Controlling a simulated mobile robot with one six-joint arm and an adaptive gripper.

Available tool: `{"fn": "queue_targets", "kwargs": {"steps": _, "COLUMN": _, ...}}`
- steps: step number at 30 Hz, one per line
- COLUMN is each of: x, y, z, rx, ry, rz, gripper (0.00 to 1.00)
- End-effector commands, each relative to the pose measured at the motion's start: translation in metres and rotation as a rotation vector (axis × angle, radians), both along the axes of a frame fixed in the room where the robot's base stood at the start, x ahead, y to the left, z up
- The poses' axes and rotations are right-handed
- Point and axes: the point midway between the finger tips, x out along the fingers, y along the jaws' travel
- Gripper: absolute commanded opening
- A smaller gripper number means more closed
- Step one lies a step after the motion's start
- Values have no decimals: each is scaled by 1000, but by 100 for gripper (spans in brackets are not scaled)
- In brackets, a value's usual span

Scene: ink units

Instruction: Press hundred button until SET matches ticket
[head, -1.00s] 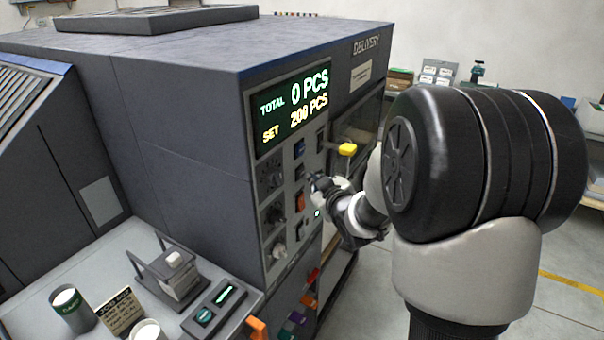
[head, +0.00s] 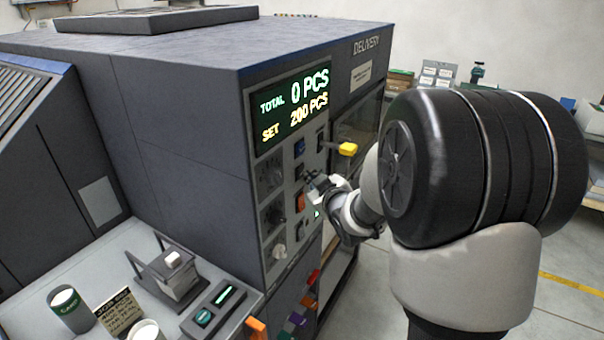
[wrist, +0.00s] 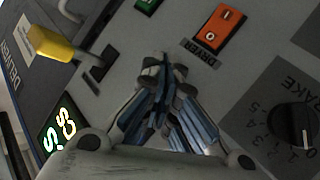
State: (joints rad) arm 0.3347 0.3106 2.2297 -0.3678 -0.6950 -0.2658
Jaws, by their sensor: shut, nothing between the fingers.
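The counter display (head: 291,113) on the dark grey machine reads TOTAL 0 PCS and SET 200 PCS. My gripper (head: 311,181) is in front of the control panel below the display, fingers shut and empty. In the wrist view my gripper (wrist: 166,68) points at the panel below an orange DRYER switch (wrist: 222,27). I cannot tell whether the fingertips touch the panel. No button's label reads as hundred; it may be hidden behind the fingers.
A yellow-ended lever (head: 347,149) sticks out right of the panel, close to my gripper. A blue button (head: 299,147) sits above the gripper. Dark knobs (head: 272,215) line the panel's left. A shelf holds a green-labelled can (head: 70,309).

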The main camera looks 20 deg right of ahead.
Motion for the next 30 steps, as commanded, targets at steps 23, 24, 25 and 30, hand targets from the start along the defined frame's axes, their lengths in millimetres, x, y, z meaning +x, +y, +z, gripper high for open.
{"fn": "queue_targets", "kwargs": {"steps": 23, "x": 8, "y": 6, "z": 0, "rx": -1, "ry": -2, "rz": 1, "gripper": 0}}
{"fn": "queue_targets", "kwargs": {"steps": 24, "x": 8, "y": 6, "z": 0, "rx": -1, "ry": -2, "rz": 1, "gripper": 0}}
{"fn": "queue_targets", "kwargs": {"steps": 25, "x": 8, "y": 6, "z": 1, "rx": -1, "ry": -2, "rz": 1, "gripper": 0}}
{"fn": "queue_targets", "kwargs": {"steps": 30, "x": 8, "y": 6, "z": 1, "rx": -1, "ry": -2, "rz": 1, "gripper": 0}}
